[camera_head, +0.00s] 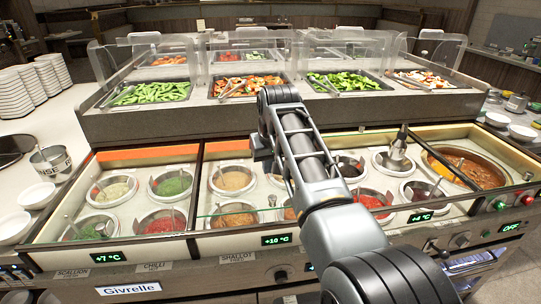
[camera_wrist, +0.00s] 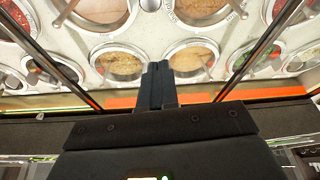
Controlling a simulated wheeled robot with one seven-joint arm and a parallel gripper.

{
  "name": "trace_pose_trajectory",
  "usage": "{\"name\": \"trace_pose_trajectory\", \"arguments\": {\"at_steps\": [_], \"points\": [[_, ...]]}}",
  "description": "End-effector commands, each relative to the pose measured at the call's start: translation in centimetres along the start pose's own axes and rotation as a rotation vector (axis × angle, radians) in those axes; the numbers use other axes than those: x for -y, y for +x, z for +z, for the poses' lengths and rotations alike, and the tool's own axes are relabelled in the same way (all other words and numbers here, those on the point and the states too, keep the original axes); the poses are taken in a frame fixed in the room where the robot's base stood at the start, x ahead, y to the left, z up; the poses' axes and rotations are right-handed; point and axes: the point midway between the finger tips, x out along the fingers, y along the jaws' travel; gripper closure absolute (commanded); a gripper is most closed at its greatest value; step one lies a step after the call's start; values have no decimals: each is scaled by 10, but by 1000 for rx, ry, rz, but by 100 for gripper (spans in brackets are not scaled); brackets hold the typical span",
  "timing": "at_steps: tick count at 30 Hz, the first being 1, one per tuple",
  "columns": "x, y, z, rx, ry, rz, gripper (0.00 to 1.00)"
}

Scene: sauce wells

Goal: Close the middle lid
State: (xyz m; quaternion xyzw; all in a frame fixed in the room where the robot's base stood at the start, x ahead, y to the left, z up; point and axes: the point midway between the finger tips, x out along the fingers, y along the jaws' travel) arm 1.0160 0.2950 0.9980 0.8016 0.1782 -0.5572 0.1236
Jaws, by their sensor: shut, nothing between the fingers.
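The middle section of sauce wells (camera_head: 206,218) lies between the left and right sections in the head view. A clear pane edge, seemingly part of the middle lid (camera_head: 240,211), crosses it near the front wells. How far the lid covers the wells is hard to tell. An orange strip (camera_head: 226,146) runs along the section's far side; it also shows in the wrist view (camera_wrist: 200,97). My gripper (camera_wrist: 156,68) is shut and empty, near this strip and between two dark side bars. Whether it touches the lid is unclear. In the head view my arm hides part of this section.
A raised salad counter with clear guards (camera_head: 150,65) and food trays stands behind the wells. A metal ladle pot (camera_head: 398,150) and a soup well (camera_head: 470,168) are at right. Stacked plates (camera_head: 48,75) and a bucket (camera_head: 52,163) are at left.

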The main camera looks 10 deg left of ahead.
Motion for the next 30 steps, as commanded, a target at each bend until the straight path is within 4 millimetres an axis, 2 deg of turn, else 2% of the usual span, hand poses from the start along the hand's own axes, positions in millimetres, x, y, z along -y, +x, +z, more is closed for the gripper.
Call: {"name": "trace_pose_trajectory", "arguments": {"at_steps": [3, 12, 30], "points": [[0, 15, 1, 2, 0, 0, 100], [0, 40, 0, 1, 0, 0, 100], [0, 38, 38, -2, 0, 1, 100]]}}
